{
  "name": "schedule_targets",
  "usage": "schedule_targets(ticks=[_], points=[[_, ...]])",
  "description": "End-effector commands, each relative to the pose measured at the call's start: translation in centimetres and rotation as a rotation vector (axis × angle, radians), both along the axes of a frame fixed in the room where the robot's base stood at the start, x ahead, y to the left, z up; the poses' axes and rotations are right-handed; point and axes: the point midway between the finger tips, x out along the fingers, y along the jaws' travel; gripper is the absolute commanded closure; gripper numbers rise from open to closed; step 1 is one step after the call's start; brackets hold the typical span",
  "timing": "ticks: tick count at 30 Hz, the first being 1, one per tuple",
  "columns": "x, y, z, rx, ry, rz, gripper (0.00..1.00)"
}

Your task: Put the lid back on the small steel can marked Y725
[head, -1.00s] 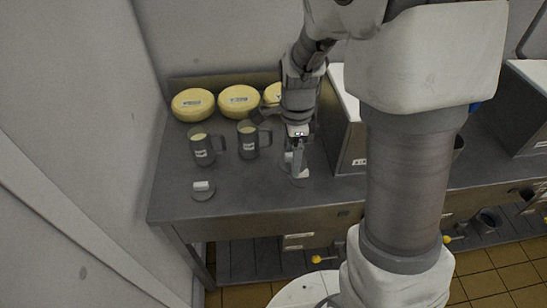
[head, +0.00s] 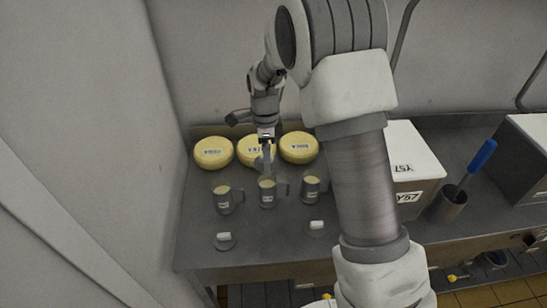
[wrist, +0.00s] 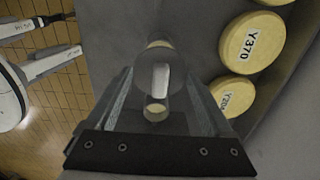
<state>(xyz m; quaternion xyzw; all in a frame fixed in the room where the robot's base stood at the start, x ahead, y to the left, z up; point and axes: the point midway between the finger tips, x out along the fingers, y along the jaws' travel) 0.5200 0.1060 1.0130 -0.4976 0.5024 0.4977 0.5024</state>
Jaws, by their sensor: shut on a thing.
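My gripper (head: 265,162) is shut on a steel lid, held by its white handle (wrist: 161,80), above the back of the steel bench. It is just behind the middle steel can (head: 267,194). Two more small steel cans stand beside it, one at left (head: 223,202) and one at right (head: 311,189). All three look open, with pale yellow contents. Their labels are too small to read, so I cannot tell which is Y725. In the wrist view the held lid partly hides a can with pale contents (wrist: 155,110). Two other lids lie in front, at left (head: 225,241) and right (head: 317,229).
Yellow cheese wheels stand along the back, at left (head: 214,152) and right (head: 298,147); one reads Y370 (wrist: 252,43). A white-topped steel box (head: 410,165) and a pot (head: 450,204) with a blue-handled tool (head: 482,157) stand at right.

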Motion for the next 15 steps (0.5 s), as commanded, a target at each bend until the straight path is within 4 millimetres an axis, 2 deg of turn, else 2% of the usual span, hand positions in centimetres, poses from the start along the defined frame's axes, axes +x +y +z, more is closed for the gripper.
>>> schedule_targets(ticks=[8, 15], points=[[0.0, 0.0, -1.7, 0.000, 0.001, -0.001, 0.70], [0.0, -0.1, -4.0, 0.000, 0.000, -0.002, 0.70]])
